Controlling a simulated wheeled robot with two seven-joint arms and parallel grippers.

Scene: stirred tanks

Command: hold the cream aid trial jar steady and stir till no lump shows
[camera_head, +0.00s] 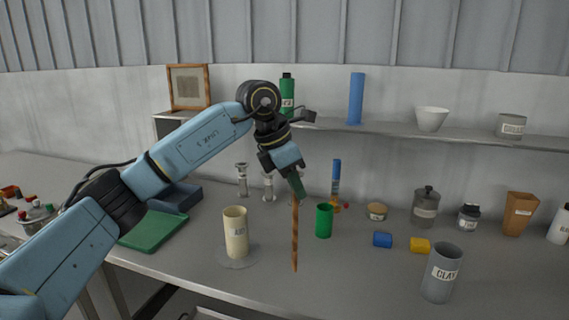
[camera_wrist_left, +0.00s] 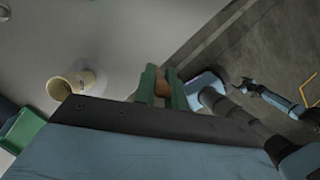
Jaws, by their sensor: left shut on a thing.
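The cream jar (camera_head: 236,238) stands upright with a label on its front. In the left wrist view the cream jar (camera_wrist_left: 62,88) shows at the left with its open mouth; I cannot make out lumps inside. My left gripper (camera_head: 298,190) is shut on a brown stirring stick (camera_head: 295,235), which hangs nearly upright to the right of the jar, apart from it. In the left wrist view the green fingers of my left gripper (camera_wrist_left: 162,85) close around the stick. No gripper touches the jar.
A flat grey round piece (camera_head: 222,260) lies under the jar. A green tray (camera_head: 150,232) lies left. A shelf (camera_head: 380,128) runs behind.

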